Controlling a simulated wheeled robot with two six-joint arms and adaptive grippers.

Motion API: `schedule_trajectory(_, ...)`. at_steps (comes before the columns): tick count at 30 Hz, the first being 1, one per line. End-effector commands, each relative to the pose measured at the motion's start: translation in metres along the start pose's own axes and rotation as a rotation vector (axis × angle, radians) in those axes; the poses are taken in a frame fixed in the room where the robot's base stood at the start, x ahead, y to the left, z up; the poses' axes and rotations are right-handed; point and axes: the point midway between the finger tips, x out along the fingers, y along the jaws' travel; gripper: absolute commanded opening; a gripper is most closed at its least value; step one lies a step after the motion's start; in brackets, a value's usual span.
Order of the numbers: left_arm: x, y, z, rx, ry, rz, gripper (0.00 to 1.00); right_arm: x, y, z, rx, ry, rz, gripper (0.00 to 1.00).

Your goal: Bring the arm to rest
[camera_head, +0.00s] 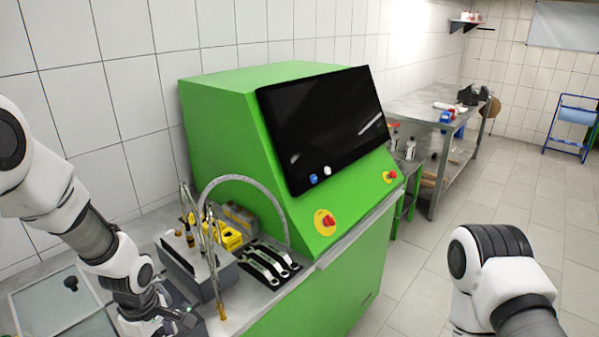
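My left arm comes in from the left and reaches down to the lower left. My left gripper (178,318) is at the bottom edge, partly cut off, beside the grey block of the test fixture (205,272). Its fingers are too small and dark to tell whether they are open or shut. My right arm shows at the lower right over the floor, with its gripper out of the picture. The green pump testbench (225,130) with its dark screen (325,125) stands in the middle, apart from both arms.
A curved metal hose (245,180) arches over the bench top. Two red buttons sit on the yellow discs (325,222). A metal table (410,107) stands behind right, with a blue rack (572,125) farther off. The floor at right is clear.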

Motion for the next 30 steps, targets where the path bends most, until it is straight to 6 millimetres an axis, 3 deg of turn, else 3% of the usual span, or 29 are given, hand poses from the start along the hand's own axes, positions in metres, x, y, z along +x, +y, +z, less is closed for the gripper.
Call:
schedule_trajectory(1,0.015,-0.005,0.001,0.000,-0.005,-0.020,0.81,0.007,0.000,0.000,0.000,0.000,0.000,0.61)
schedule_trajectory(11,0.091,-0.047,0.015,0.011,-0.033,-0.165,0.81,0.030,0.000,0.000,0.000,0.001,0.000,0.61)
schedule_trajectory(17,0.156,-0.099,0.035,0.015,-0.072,-0.292,0.81,0.052,0.000,0.000,0.000,0.001,0.000,0.61)
schedule_trajectory(20,0.198,-0.136,0.051,0.059,-0.107,-0.344,0.81,0.069,0.000,0.000,0.000,0.000,0.000,0.61)
schedule_trajectory(25,0.285,-0.222,0.090,0.342,-0.207,-0.355,0.81,0.107,0.001,0.000,0.000,0.001,0.000,0.61)
schedule_trajectory(27,0.300,-0.244,0.099,0.542,-0.220,-0.290,0.81,0.113,0.001,0.000,0.000,0.000,0.000,0.61)
schedule_trajectory(30,0.298,-0.242,0.098,0.826,-0.167,-0.160,0.81,0.109,0.001,0.000,0.000,0.000,0.000,0.61)
